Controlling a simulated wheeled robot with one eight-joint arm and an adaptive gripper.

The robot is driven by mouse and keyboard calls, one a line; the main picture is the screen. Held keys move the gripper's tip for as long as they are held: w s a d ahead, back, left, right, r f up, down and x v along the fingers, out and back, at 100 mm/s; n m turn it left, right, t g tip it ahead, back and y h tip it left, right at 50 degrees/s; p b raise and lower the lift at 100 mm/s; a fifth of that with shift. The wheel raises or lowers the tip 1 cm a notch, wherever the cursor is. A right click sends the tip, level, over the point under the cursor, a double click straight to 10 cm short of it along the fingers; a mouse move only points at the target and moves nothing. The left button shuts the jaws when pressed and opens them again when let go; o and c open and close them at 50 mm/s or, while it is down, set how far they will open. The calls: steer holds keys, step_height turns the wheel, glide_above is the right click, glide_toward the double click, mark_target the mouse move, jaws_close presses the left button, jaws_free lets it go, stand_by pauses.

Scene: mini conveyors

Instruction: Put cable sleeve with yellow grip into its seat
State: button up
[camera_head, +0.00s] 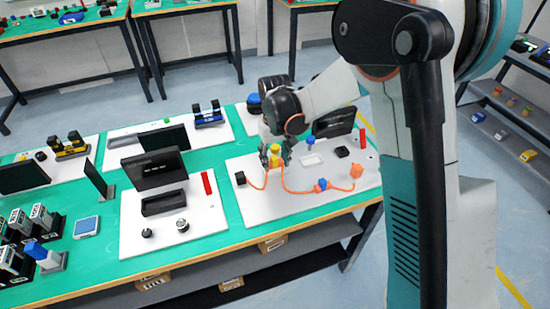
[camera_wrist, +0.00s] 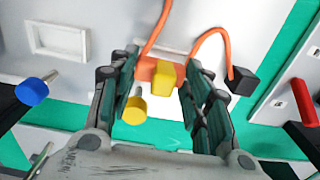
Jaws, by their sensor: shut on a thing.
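The cable sleeve with the yellow grip shows in the wrist view as an orange piece with a yellow block (camera_wrist: 163,78) on an orange cable. My gripper (camera_wrist: 162,85) is shut on it, with fingers on both sides. In the head view my gripper (camera_head: 275,156) is over the left part of the white board (camera_head: 300,206), and the yellow grip (camera_head: 274,150) shows between its fingers. A yellow knob (camera_wrist: 134,110) on a pin is close to the left finger in the wrist view. I cannot clearly make out the seat or whether the sleeve touches the board.
The cable runs from a black block (camera_head: 240,178) past a blue-grip sleeve (camera_head: 321,185) to an orange block (camera_head: 356,171). A blue-topped pin (camera_head: 310,141), a white rectangular frame (camera_head: 312,160) and a red part (camera_head: 362,138) are on the board. Its front strip is clear.

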steer(key=shift+f+b, duration=0.8)
steer(key=shift+f, duration=0.3)
steer(key=o, duration=1.1)
steer(key=shift+o, duration=0.2)
step_height(320, 180, up, 12)
